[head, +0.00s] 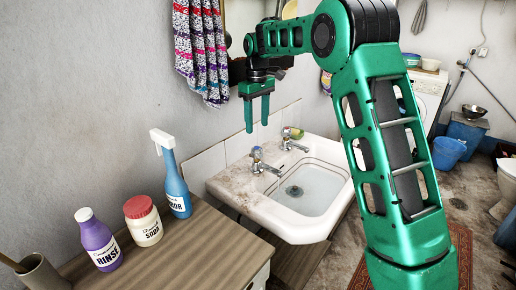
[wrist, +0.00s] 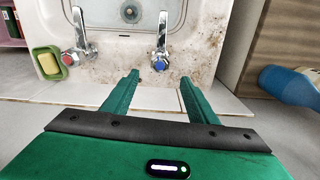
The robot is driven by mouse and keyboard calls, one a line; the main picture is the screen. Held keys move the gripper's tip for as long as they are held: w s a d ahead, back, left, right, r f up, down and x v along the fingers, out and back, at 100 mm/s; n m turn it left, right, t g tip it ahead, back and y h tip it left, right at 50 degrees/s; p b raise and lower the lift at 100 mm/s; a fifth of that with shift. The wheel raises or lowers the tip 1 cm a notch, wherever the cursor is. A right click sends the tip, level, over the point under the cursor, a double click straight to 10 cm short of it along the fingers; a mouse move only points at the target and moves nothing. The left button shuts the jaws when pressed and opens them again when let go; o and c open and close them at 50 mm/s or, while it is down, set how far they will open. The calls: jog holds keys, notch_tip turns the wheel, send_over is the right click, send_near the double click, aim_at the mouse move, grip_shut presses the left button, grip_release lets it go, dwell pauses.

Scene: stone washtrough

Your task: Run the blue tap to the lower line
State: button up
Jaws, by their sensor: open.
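The blue tap (head: 257,160), chrome with a blue cap, stands on the back ledge of the white basin (head: 225,184). In the wrist view the blue tap (wrist: 161,62) lies just beyond my fingertips, roughly centred between them. My gripper (head: 257,126) points down, open and empty, above and behind the tap, apart from it. It also shows in the wrist view (wrist: 158,77). Thin dark lines run around the basin's inner wall; which is the lower one is hard to tell. A round drain (head: 294,191) shows at the bottom. I cannot tell whether water stands or runs there.
A second tap (head: 289,141) with a red cap (wrist: 67,59) stands farther along the ledge, beside a soap in a green dish (wrist: 48,62).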

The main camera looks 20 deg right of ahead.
aim_at(257, 148)
notch_tip(257, 148, down, 10)
jog(key=shift+f, duration=0.15)
dwell(0.3)
jog(key=shift+c, duration=0.7)
jog(key=c, duration=0.9)
